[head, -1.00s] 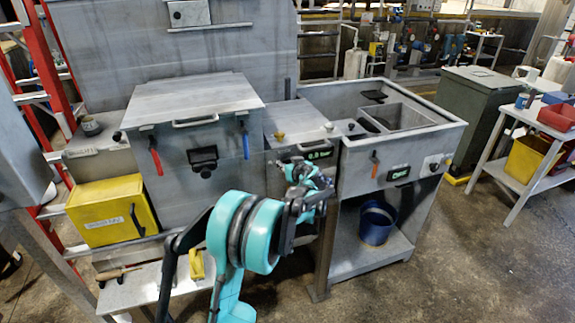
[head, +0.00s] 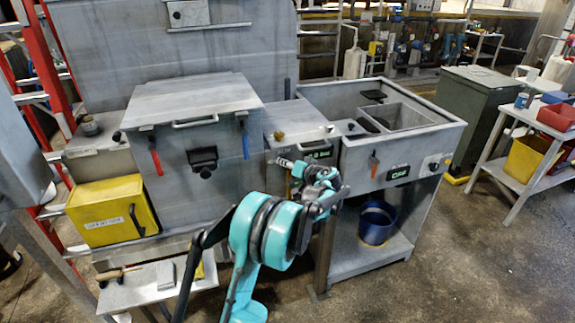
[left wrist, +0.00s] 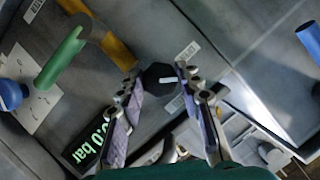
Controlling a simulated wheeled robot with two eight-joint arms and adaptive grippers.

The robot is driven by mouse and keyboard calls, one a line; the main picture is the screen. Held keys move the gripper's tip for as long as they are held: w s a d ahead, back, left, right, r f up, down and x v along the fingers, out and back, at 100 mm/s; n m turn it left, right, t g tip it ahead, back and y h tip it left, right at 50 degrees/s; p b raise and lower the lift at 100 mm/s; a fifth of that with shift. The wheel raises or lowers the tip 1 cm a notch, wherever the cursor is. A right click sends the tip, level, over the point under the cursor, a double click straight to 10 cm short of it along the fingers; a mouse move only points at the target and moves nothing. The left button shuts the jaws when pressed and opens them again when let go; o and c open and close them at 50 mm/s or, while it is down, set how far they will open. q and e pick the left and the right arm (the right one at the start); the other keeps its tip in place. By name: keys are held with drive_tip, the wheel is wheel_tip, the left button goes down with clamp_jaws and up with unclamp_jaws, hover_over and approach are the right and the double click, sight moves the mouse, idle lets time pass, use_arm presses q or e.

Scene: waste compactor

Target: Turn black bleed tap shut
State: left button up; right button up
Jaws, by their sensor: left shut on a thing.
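The black bleed tap (left wrist: 157,77) is a dark faceted knob with a pale line, seen in the left wrist view on a grey metal panel. My left gripper (left wrist: 156,73) has its fingertips on either side of the knob and is shut on it. In the head view, my left gripper (head: 287,164) is at the front of the middle grey unit, beside a green-lit display (head: 321,155). The tap is hidden or too small to make out there. My right gripper is in neither view.
A green-handled lever (left wrist: 62,57) and a 0.0 bar readout (left wrist: 88,145) are close to the left finger in the left wrist view. In the head view, red (head: 155,158) and blue (head: 245,143) levers flank the large box. A blue bucket (head: 376,222) stands on the right lower shelf.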

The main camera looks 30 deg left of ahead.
use_arm(q)
drive_tip(key=m+y, duration=0.1)
drive_tip(key=m, duration=0.2)
drive_tip(key=shift+f+g+y+b, duration=0.1)
drive_tip(key=shift+g+y+b, duration=0.3)
drive_tip(key=m+y+b, duration=0.1)
drive_tip(key=m+y, duration=0.1)
drive_tip(key=m, duration=0.2)
drive_tip(key=shift+m, duration=0.4)
drive_tip(key=shift+b, duration=0.3)
drive_tip(key=o, duration=1.1)
drive_tip(key=shift+w, duration=0.1)
drive_tip(key=v, duration=1.2)
drive_tip(key=shift+w+d+f, duration=0.1)
drive_tip(key=shift+f, duration=0.05)
